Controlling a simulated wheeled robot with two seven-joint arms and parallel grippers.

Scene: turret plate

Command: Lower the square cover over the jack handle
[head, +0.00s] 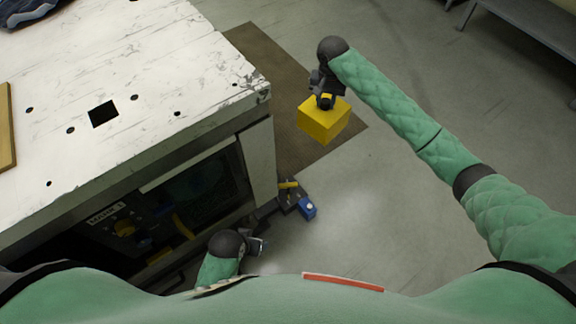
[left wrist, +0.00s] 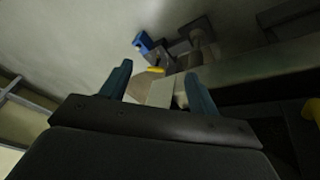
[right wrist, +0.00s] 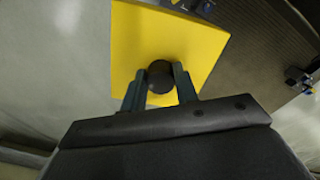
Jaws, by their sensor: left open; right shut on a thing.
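The yellow square cover (head: 323,122) hangs in the air to the right of the workbench. My right gripper (head: 326,98) is shut on its round dark knob; the right wrist view shows the knob (right wrist: 160,82) between the fingers and the yellow cover (right wrist: 168,28) beyond. A dark device with a yellow bar and a blue block (head: 307,207) sits low beside the bench's right end, apart from the cover. I cannot tell whether its bar is the jack handle. My left gripper (head: 262,246) is open and empty near the bench front; the blue block (left wrist: 143,43) shows beyond its fingers.
The worn white bench top (head: 170,60) has a square black hole (head: 103,113) and several small round holes. A brown mat (head: 265,60) lies behind the cover. A grey bench (head: 530,25) stands far right. The floor between is clear.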

